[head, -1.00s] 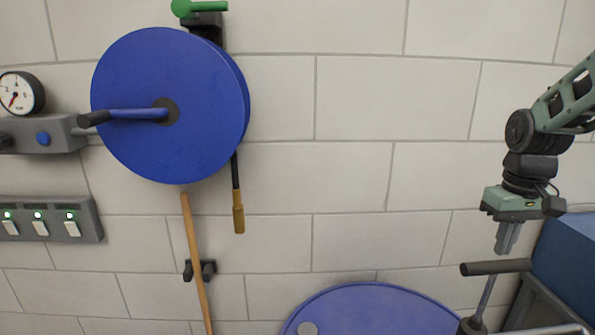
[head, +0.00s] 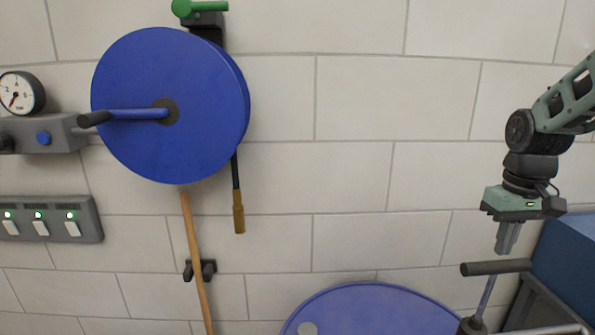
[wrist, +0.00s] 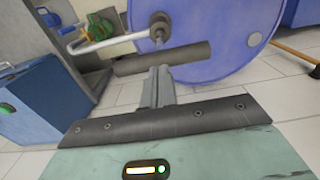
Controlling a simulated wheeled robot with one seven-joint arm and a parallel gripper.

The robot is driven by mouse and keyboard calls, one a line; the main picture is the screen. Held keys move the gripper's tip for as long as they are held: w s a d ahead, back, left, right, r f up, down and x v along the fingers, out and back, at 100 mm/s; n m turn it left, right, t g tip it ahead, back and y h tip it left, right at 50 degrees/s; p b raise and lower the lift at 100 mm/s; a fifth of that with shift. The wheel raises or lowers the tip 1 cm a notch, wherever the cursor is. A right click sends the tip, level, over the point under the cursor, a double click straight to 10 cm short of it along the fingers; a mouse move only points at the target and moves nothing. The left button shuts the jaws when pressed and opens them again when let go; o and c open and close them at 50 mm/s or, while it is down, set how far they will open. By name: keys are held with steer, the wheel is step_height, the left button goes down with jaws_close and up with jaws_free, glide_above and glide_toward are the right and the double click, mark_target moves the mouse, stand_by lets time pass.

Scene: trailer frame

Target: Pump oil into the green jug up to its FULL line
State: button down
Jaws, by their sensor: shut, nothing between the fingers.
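My gripper (head: 505,250) is shut and empty, pointing down just above the dark pump handle grip (head: 496,267). In the wrist view, my fingers (wrist: 160,72) overlap the grip (wrist: 185,55), so contact cannot be told there. The pump stands on the blue oil drum (head: 375,312); its pale spout (wrist: 105,40) runs left in the wrist view. A partly hidden green object (wrist: 112,30) lies behind the spout; I cannot tell whether it is the jug. No FULL line or oil is visible.
A blue box (head: 565,262) is right of the pump; it also shows in the wrist view (wrist: 42,100). A blue reel (head: 165,105) with a crank, a gauge (head: 20,93) and a switch panel (head: 45,219) are on the wall. The wall's middle is clear.

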stand_by(0.4)
steer(key=shift+f+b, duration=3.5)
steer(key=shift+f, duration=2.05)
step_height(320, 180, up, 11)
steer(key=p, duration=0.9)
steer(key=shift+r, duration=0.1)
steer(key=shift+s+f+b, duration=0.1)
steer(key=shift+f+b, duration=3.35)
steer(key=shift+f, duration=2.2)
step_height(320, 180, up, 11)
steer(key=p, duration=0.9)
steer(key=shift+r, duration=0.1)
